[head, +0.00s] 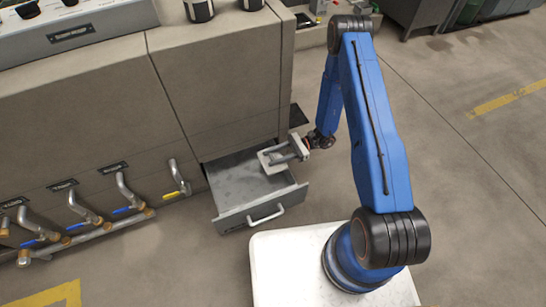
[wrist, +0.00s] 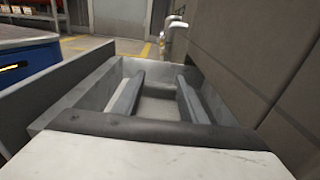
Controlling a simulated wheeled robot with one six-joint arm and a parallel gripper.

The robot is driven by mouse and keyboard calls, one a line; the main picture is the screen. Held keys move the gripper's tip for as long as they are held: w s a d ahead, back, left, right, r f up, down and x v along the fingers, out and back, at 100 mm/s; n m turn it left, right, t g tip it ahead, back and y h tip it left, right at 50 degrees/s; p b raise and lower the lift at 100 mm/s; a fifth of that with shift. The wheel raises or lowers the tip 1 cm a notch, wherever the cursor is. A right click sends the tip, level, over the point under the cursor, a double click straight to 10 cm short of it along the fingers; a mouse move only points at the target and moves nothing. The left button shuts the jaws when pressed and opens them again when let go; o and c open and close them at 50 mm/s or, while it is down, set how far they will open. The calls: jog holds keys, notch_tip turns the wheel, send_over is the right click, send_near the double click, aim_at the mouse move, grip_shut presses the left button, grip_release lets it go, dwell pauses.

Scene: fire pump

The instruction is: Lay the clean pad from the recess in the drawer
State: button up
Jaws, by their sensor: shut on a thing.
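The open grey drawer (head: 242,212) juts from the base of the beige cabinet, with a bare floor on its left side. My gripper (head: 272,157) reaches into its back right part from the right. It is shut on a pale, squarish pad (head: 267,166), which shows around the fingers inside the drawer outline. In the wrist view, my gripper's two grey fingers (wrist: 157,98) point ahead, with a pale surface of the pad (wrist: 158,108) between them. I cannot tell whether the pad touches the drawer floor. The recess cannot be made out.
The cabinet front (head: 225,80) rises close behind the drawer. Pipes with blue-handled valves (head: 85,217) and one yellow-handled valve (head: 177,183) stand to the left. Two dark cylinders (head: 200,10) stand on the cabinet top. Open floor (head: 470,190) lies to the right.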

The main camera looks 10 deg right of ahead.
jog(key=shift+f, duration=0.55)
jog(key=o, duration=1)
